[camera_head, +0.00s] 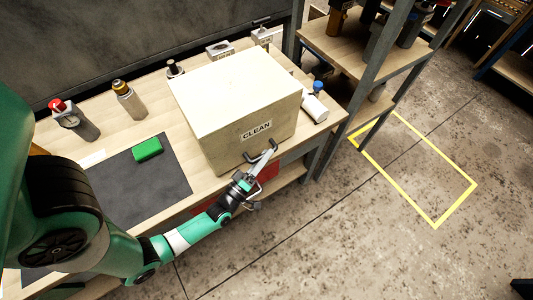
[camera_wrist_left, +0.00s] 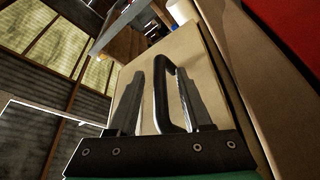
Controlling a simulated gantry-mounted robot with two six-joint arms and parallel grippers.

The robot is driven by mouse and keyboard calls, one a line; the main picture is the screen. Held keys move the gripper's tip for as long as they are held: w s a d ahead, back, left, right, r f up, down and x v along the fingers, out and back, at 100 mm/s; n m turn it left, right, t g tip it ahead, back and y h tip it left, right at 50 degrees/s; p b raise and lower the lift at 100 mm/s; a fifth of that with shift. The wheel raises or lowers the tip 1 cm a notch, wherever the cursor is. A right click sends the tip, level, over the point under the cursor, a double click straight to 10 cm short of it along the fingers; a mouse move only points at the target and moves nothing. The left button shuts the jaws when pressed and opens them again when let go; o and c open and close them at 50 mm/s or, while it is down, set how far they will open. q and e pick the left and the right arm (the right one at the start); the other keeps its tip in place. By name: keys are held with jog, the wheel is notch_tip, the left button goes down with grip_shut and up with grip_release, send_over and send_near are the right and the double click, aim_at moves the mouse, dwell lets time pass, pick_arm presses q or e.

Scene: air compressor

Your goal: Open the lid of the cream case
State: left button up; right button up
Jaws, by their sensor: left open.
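The cream case (camera_head: 225,95) stands on the workbench with its lid closed, and its front bears a label reading CLEAN. A dark handle (camera_head: 262,153) sticks out low on the front face. My left gripper (camera_head: 268,155) is at this handle, in front of the case. In the left wrist view, the open fingers of my left gripper (camera_wrist_left: 158,90) stand on either side of the black handle (camera_wrist_left: 163,88), with the case's face (camera_wrist_left: 190,55) behind it. I cannot tell whether a finger touches the handle. My right gripper is not in view.
A green block (camera_head: 147,149) lies on a dark mat (camera_head: 125,190) left of the case. Bottles (camera_head: 130,100) stand along the bench's back. A white bottle with a blue cap (camera_head: 315,104) is right of the case, near a shelf post (camera_head: 365,80). The floor ahead is clear.

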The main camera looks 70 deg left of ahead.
pick_arm(q)
jog(key=shift+w+a+r, duration=0.15)
jog(key=shift+w+a, duration=0.2)
jog(key=shift+w, duration=0.15)
jog(key=shift+c, duration=0.3)
grip_shut()
dwell(0.8)
